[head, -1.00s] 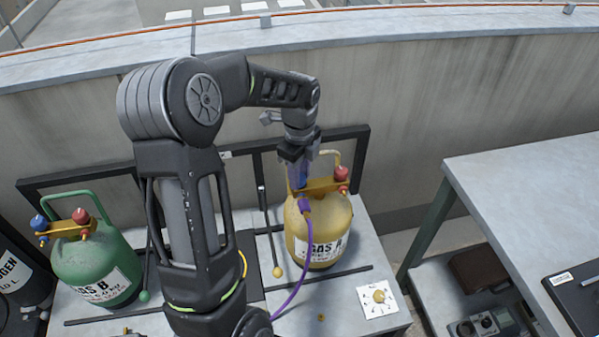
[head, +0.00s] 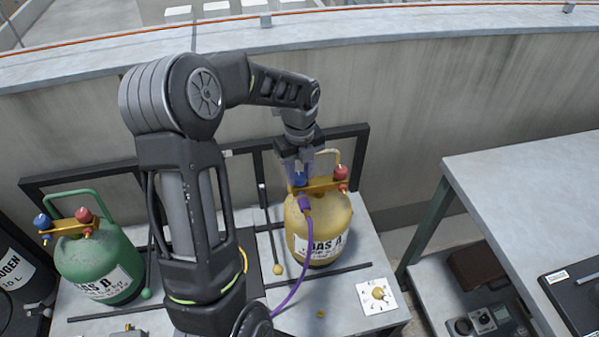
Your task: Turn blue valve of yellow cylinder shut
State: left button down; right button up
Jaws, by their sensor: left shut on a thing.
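The yellow cylinder (head: 318,228) stands upright on the grey bench, with a brass manifold (head: 322,186) on top. Its blue valve (head: 300,180) is on the manifold's left and its red valve (head: 341,174) on the right. My left gripper (head: 298,174) points down from above and is shut on the blue valve, whose upper part the fingers partly hide. A purple hose (head: 297,284) runs from the manifold's fitting down to the bench. My right gripper is not in the head view.
A green cylinder (head: 98,262) with its own blue and red valves stands at the left. A dark rack frame (head: 345,131) is behind the yellow cylinder. A white dial plate (head: 377,296) lies at front right. Another table (head: 530,195) stands at the right.

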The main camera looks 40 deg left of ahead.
aim_at(299, 176)
pick_arm(q)
jog(key=c, duration=1)
grip_release()
jog(key=shift+c, duration=0.2)
notch_tip(299, 176, up, 8)
jog(key=shift+f+b, duration=0.1)
jog(key=shift+b, duration=0.35)
